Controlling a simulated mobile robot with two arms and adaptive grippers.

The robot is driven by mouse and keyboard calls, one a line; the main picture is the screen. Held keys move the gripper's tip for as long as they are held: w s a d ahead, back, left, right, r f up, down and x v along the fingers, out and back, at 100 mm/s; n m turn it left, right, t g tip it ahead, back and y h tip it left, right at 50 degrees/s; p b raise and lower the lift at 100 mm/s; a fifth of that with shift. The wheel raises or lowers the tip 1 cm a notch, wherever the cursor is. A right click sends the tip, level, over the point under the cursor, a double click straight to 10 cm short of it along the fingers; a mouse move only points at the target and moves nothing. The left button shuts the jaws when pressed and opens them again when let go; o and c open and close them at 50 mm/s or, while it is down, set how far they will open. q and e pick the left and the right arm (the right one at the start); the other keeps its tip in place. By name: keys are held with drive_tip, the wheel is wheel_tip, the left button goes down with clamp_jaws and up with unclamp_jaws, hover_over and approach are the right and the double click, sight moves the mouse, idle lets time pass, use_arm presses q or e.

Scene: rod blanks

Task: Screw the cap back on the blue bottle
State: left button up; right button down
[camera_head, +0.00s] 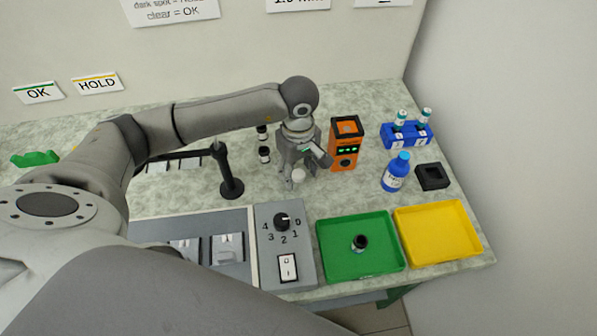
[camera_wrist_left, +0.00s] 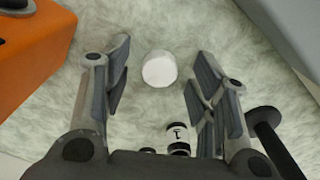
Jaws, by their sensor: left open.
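The blue bottle (camera_head: 394,176) stands upright on the bench at the right, with a white label; its top looks blue, and I cannot tell details of its neck. A small white cylinder, looking like a cap (camera_head: 298,175), lies on the bench below my left gripper (camera_head: 301,170). In the left wrist view the white cap (camera_wrist_left: 160,69) shows between the two spread fingers of my left gripper (camera_wrist_left: 163,68), apart from both. The gripper is open and empty. My right gripper is not in view.
An orange device (camera_head: 345,145) stands just right of my left gripper. A blue rack (camera_head: 406,137) with two vials and a black block (camera_head: 432,177) flank the bottle. A black stand (camera_head: 231,187) is left. Green (camera_head: 325,263) and yellow (camera_head: 440,258) trays lie in front.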

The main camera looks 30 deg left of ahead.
use_arm(q)
drive_tip(key=c, duration=0.8)
drive_tip(key=shift+o, duration=0.2)
drive_tip(key=shift+w+r+b, duration=0.1)
drive_tip(key=shift+r+b, duration=0.2)
drive_tip(key=shift+r, duration=0.3)
drive_tip(key=s+d+r+b, duration=0.1)
drive_tip(key=s+r, duration=0.3)
drive_tip(key=s+d+r, duration=0.1)
drive_tip(key=s+r, duration=0.3)
drive_tip(key=s, duration=0.1)
drive_tip(key=s+d+r+b, duration=0.1)
drive_tip(key=s+r, duration=0.3)
drive_tip(key=s, duration=0.1)
drive_tip(key=shift+b, duration=0.35)
drive_tip(key=shift+f, duration=0.1)
